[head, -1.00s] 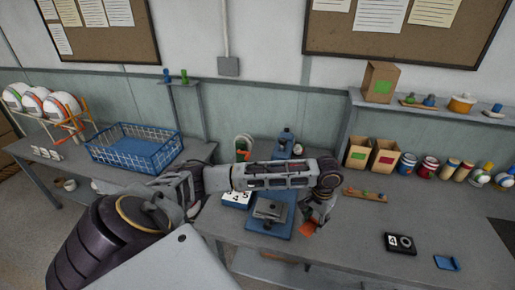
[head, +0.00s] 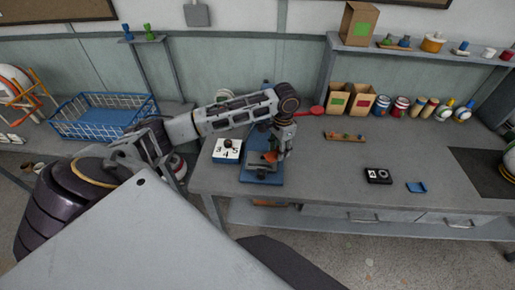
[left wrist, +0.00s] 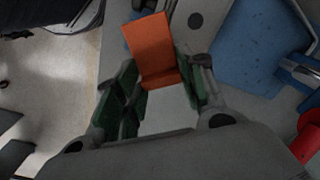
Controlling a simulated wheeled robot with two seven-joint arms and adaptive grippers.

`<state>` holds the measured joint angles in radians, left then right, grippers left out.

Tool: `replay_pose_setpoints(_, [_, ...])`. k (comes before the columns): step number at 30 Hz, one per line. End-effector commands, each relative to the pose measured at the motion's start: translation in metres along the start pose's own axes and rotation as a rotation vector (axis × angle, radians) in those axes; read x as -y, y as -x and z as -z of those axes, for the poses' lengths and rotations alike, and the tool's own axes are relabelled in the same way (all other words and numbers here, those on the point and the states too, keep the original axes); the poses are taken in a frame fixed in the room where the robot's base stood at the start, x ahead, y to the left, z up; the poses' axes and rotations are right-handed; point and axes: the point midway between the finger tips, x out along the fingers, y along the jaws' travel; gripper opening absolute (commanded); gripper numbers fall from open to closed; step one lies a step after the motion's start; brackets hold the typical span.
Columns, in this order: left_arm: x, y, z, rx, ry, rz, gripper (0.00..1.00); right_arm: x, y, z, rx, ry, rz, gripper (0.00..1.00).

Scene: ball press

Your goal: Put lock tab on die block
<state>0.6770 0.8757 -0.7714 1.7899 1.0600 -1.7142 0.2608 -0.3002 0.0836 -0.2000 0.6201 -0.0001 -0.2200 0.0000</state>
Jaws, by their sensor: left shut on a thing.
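My left gripper (head: 279,153) is shut on the orange lock tab (head: 270,157) at the blue press on the table. In the left wrist view the lock tab (left wrist: 152,48) stands out between the green-padded fingers (left wrist: 155,85). The grey die block (head: 257,161) sits on the press's blue base (head: 262,178), partly hidden by my gripper. In the left wrist view the die block (left wrist: 200,22) is right beside the tab's far end. I cannot tell whether they touch. My right gripper is not in view.
A red lever knob (head: 318,111) sticks out right of the press. A wooden peg strip (head: 345,136), a black gauge (head: 378,175) and a blue bracket (head: 416,187) lie to the right, with clear table between.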

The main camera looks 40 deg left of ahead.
Motion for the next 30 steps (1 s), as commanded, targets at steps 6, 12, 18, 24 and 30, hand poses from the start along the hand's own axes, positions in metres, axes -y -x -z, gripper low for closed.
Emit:
replay_pose_setpoints(6, [0.015,0.009,-0.001,0.0,-0.146,0.0,0.27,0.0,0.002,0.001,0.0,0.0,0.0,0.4])
replay_pose_setpoints(12, [0.026,0.015,-0.002,-0.001,-0.286,-0.001,0.27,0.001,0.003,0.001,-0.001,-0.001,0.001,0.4])
replay_pose_setpoints(18, [0.036,0.022,-0.004,-0.002,-0.428,-0.003,0.27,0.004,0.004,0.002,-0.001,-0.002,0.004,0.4])
replay_pose_setpoints(24, [0.044,0.027,-0.005,-0.003,-0.55,-0.003,0.27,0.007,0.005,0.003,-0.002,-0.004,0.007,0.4])
replay_pose_setpoints(30, [0.049,0.029,-0.006,-0.003,-0.616,-0.004,0.27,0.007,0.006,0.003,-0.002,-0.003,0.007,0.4])
